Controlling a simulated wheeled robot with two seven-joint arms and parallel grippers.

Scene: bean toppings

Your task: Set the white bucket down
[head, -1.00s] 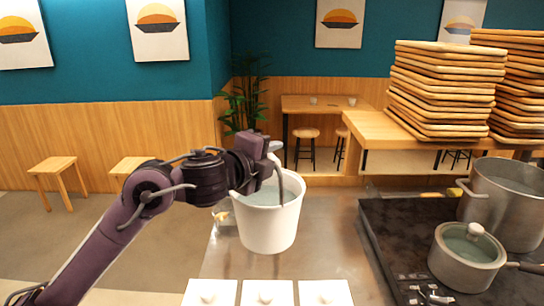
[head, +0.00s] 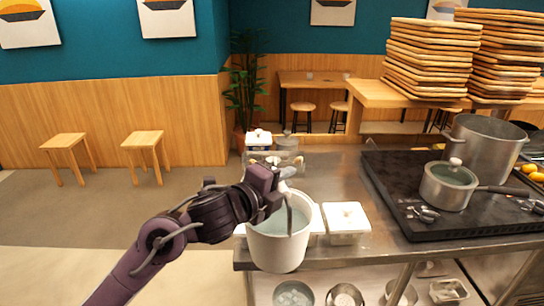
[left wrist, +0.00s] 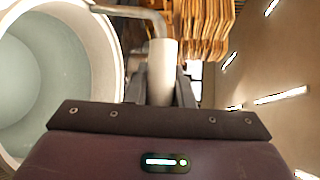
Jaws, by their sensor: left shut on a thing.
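The white bucket (head: 279,245) hangs upright from my left gripper (head: 272,178) in the head view, in front of the steel counter's near left corner. Pale liquid shows inside it. My left gripper is shut on the bucket's handle, above the rim. In the left wrist view the bucket (left wrist: 112,60) is on the left, and the handle's pale grip (left wrist: 161,72) is between the fingers. The bucket hides part of the counter edge and of the white-lidded containers behind it. My right gripper is not in view.
The steel counter (head: 330,175) has bare room in its middle. A white-lidded container (head: 346,217) stands near its front edge. A black stove (head: 400,180) with a lidded saucepan (head: 447,186) and a large pot (head: 485,150) is at the right. Bowls sit on a lower shelf.

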